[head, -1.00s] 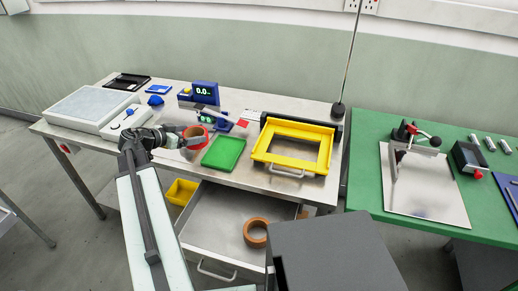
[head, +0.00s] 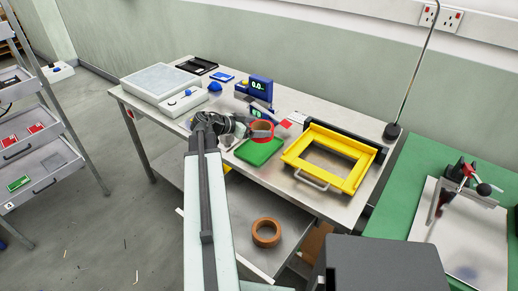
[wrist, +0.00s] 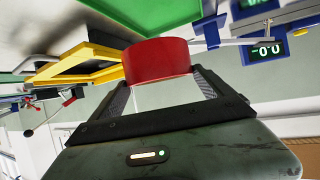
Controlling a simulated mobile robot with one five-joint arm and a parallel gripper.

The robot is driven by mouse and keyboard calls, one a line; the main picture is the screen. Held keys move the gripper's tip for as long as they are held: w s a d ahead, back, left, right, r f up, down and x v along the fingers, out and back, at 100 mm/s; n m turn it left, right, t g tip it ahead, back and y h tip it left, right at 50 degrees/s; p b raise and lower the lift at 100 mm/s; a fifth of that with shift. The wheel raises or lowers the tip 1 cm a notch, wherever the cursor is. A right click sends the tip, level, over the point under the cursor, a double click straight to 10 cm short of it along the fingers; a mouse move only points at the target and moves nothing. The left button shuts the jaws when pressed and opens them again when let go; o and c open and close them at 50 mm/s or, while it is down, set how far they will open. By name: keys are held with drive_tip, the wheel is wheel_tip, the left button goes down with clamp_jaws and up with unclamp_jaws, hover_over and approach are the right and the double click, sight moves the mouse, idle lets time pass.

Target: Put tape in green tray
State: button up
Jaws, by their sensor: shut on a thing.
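My gripper (head: 247,130) is shut on a red roll of tape (head: 262,136) with a tan inside. In the wrist view my gripper (wrist: 160,83) has its two fingers on either side of the red tape (wrist: 158,62). The green tray (head: 259,153) lies flat on the steel table, and its visible part looks empty. The tape appears in front of the tray's far edge; its exact height above it is hard to tell. The green tray also shows at the top of the wrist view (wrist: 165,14).
A yellow frame (head: 297,160) stands right of the tray. A blue scale (head: 261,88) is behind. A brown tape roll (head: 266,232) lies in the open drawer (head: 236,230) below. A grey machine (head: 160,90) fills the table's left end.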

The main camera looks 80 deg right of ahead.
drive_tip(key=w+a+f+b, duration=0.1)
drive_tip(key=w+a, duration=0.3)
drive_tip(key=w, duration=0.3)
drive_tip(key=w+a+f+b, duration=0.2)
drive_tip(key=w+a, duration=0.2)
drive_tip(key=w, duration=0.2)
drive_tip(key=m, duration=0.1)
hover_over(255, 150)
drive_tip(key=shift+w+a+f+g+y+b, duration=0.1)
drive_tip(key=shift+w+f+g+y+b, duration=0.25)
drive_tip(key=shift+f+g+y+b, duration=0.1)
drive_tip(key=f+b, duration=0.4)
drive_tip(key=shift+s+d, duration=0.2)
drive_tip(key=shift+s, duration=0.1)
drive_tip(key=shift+r, duration=0.2)
drive_tip(key=shift+f, duration=0.1)
drive_tip(key=o, duration=1.2)
